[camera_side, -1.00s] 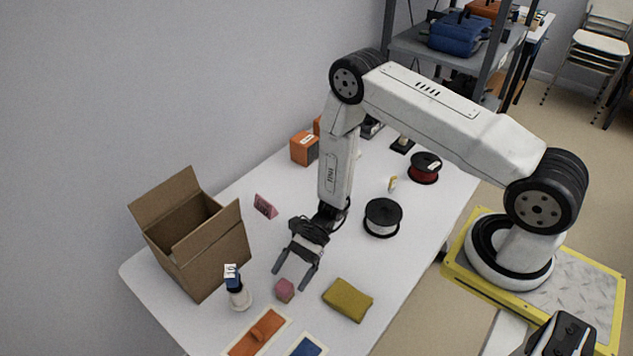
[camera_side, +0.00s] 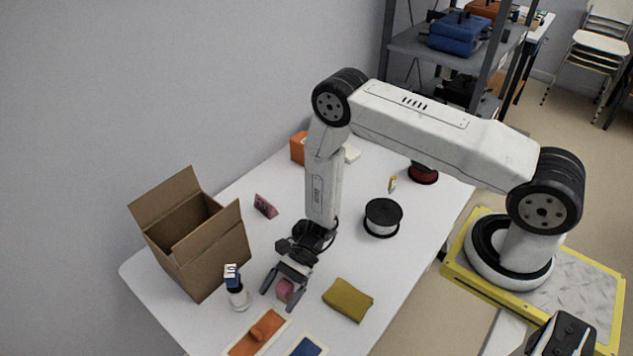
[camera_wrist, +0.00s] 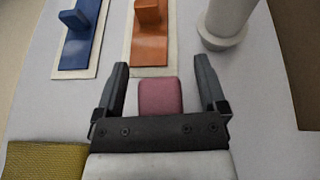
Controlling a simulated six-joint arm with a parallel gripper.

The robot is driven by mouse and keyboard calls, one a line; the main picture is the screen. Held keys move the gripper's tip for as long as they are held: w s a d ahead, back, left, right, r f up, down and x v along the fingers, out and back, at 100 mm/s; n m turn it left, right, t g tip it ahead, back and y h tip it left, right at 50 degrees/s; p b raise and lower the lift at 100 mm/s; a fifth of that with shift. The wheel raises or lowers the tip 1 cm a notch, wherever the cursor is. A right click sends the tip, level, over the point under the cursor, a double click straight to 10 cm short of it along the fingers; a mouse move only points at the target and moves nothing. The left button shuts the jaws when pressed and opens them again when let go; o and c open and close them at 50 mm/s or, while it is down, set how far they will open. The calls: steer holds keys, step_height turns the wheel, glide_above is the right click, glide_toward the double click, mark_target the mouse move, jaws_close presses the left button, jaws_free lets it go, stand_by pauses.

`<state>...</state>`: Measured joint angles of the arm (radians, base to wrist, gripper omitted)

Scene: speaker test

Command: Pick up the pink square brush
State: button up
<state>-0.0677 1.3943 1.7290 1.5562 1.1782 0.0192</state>
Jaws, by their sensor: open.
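The pink square brush (camera_side: 285,288) is a small pink block on the white table. In the wrist view the pink brush (camera_wrist: 160,97) lies between my two fingers, with a gap on each side. My gripper (camera_side: 283,299) is open and lowered around it; in the wrist view my gripper (camera_wrist: 165,82) also shows nothing held. The lower part of the brush is hidden by the gripper's palm in the wrist view.
A white bottle with a blue top (camera_side: 236,288) stands left of the gripper, and an open cardboard box (camera_side: 215,262) is behind it. A mustard sponge-like block (camera_side: 348,299) lies to the right. Orange (camera_side: 258,336) and blue (camera_side: 308,347) pieces lie in front. A spool (camera_side: 382,218) stands farther back.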

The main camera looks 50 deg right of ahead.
jaws_close()
steer(key=shift+r, duration=0.1)
stand_by(0.4)
steer(key=shift+r, duration=0.7)
steer(key=s+d+r, duration=0.5)
steer(key=s+r, duration=0.6)
steer(key=s, duration=0.2)
steer(key=shift+d+r, duration=0.2)
stand_by(0.6)
